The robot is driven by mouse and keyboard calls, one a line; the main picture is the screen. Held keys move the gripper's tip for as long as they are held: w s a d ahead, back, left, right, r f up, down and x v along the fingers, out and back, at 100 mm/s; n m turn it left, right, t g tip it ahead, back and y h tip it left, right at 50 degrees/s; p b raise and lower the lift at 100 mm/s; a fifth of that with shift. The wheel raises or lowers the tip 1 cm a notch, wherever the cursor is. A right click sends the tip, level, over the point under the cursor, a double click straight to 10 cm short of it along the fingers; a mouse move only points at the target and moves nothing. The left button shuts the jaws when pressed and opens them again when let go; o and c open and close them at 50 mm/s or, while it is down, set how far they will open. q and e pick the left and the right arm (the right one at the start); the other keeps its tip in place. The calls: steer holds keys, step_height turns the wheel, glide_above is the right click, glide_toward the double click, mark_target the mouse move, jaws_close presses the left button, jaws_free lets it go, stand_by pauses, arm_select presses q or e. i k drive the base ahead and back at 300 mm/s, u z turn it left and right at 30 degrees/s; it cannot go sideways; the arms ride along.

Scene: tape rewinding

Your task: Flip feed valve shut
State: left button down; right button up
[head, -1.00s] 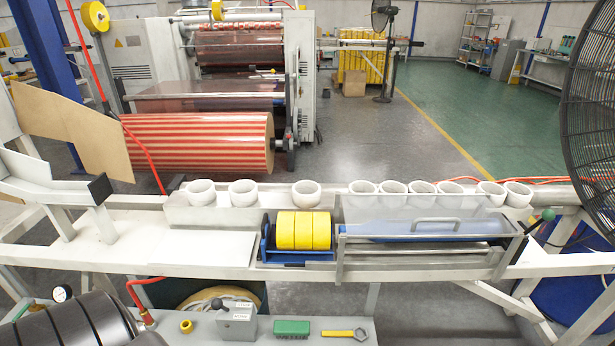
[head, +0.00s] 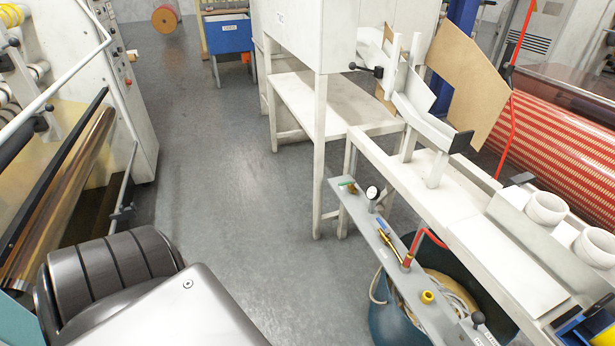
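On a narrow grey shelf (head: 372,228) below the white workbench stands a small round gauge (head: 372,192). Beside it is a slim yellow lever-like part (head: 388,240), close to where a red hose (head: 425,234) comes down to the shelf. This may be the feed valve, but it is too small to tell whether it is open or shut. A small green-tipped part (head: 347,185) lies at the shelf's far end. Neither of my grippers shows in the head view.
A bucket with coiled hose (head: 395,318) stands under the shelf. The white bench (head: 470,215) with white tape rolls (head: 545,208) runs along the right. A machine with a metal guard rail (head: 68,72) stands at left. Open grey floor (head: 225,190) lies between.

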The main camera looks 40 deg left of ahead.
mark_target(387, 232)
steer(key=u, duration=2.3)
steer(key=i, duration=2.2)
steer(key=z, duration=1.9)
